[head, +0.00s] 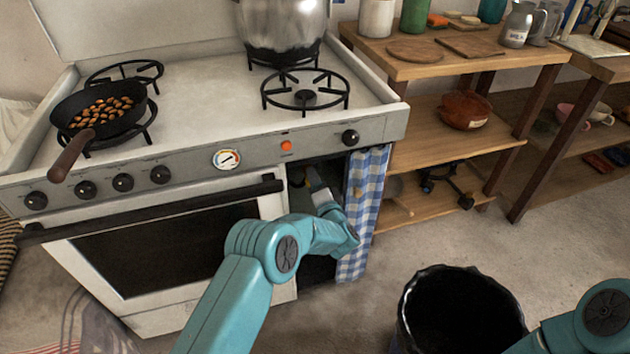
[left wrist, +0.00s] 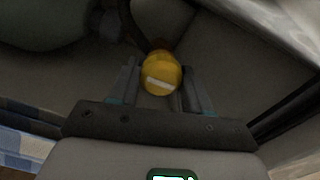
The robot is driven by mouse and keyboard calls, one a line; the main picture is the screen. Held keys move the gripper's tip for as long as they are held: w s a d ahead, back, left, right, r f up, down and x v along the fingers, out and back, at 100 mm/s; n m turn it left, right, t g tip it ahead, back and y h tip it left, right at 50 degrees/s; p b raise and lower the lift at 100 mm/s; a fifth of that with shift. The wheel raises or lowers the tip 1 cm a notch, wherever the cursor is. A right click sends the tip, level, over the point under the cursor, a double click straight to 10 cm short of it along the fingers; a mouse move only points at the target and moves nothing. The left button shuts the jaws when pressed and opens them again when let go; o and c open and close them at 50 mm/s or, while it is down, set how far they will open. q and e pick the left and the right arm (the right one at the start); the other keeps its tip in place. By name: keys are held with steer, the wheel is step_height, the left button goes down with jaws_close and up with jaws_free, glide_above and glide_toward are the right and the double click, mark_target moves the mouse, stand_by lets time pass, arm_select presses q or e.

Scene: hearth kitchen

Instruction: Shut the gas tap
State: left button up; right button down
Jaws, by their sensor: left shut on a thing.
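The gas tap (left wrist: 160,74) is a round yellow knob with a white bar on its face, seen in the left wrist view. In the head view my left gripper (head: 314,180) reaches into the open dark compartment at the right of the stove, beside the checked curtain; I cannot clearly make out the tap there. My right gripper is out of view.
A blue-and-white checked curtain (head: 362,205) hangs at the compartment's right side. In the wrist view a rounded grey-green body (left wrist: 40,25) and a dark hose (left wrist: 128,22) are close to the tap. A pan (head: 98,112) and a pot (head: 283,30) stand on the stove. A black bin (head: 458,320) stands on the floor.

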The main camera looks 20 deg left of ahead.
arm_select(q)
steer(key=shift+m, duration=0.3)
steer(key=o, duration=1)
steer(key=shift+p+v, duration=1.75)
steer(key=shift+v, duration=6.45)
